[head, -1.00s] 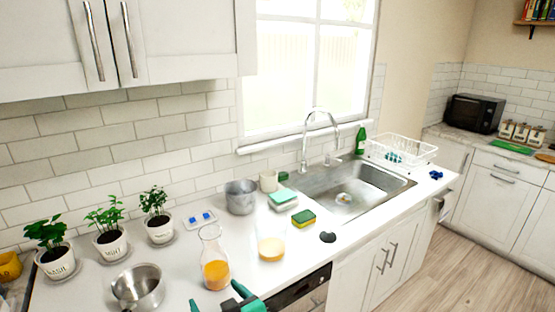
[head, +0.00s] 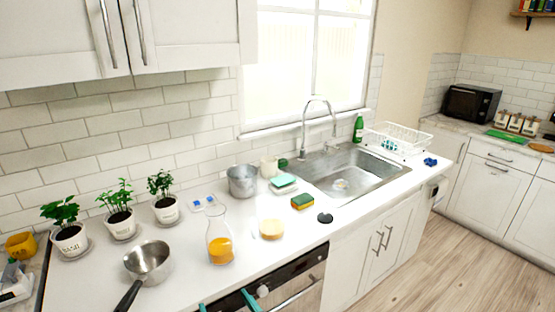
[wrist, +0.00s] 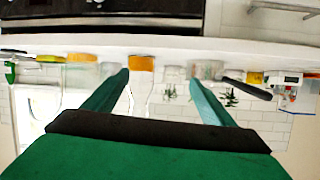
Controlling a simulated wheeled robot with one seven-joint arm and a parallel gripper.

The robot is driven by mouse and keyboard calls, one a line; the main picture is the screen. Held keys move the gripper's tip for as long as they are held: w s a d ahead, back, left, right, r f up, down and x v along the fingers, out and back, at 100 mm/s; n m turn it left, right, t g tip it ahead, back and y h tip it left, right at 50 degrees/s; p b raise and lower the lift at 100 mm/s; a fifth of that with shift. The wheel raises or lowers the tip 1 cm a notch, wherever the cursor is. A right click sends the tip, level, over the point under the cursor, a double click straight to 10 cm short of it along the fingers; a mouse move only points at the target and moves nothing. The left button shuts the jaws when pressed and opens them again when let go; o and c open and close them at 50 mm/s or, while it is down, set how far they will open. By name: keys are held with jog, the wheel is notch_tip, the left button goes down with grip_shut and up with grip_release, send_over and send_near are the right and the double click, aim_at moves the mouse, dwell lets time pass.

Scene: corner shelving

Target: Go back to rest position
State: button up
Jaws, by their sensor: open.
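My gripper (head: 228,304) shows only at the bottom edge of the head view, its teal fingertips in front of the counter's front edge by the dishwasher. In the wrist view, which looks upside down, my gripper (wrist: 158,78) has its two fingers wide apart with nothing held. The carafe of orange juice (wrist: 141,64) appears between the fingers there, but it stands in the background on the counter. The rest of my arm is hidden in the head view.
The white counter (head: 200,280) holds the carafe (head: 220,248), a saucepan (head: 148,262), a metal pot (head: 242,181), sponges (head: 303,201) and several potted herbs. A sink (head: 345,175) lies to the right. The dishwasher (head: 290,285) is below the counter front. Wooden floor (head: 420,275) is clear at right.

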jog(key=s+d+f+m+t+h, duration=0.1)
jog(key=s+d+f+m+h, duration=0.1)
jog(key=s+d+f, duration=0.35)
jog(key=s+d+f+m+t+h, duration=0.1)
jog(key=s+d+f+m+h, duration=0.15)
jog(key=s+f, duration=0.6)
jog(key=s+d+r+h, duration=0.1)
jog(key=s+d, duration=0.1)
jog(key=s, duration=0.9)
jog(key=s+d+r+t+h, duration=0.1)
jog(key=s+d, duration=0.2)
jog(key=s, duration=0.7)
jog(key=shift+s+r, duration=0.15)
jog(key=shift+s, duration=0.2)
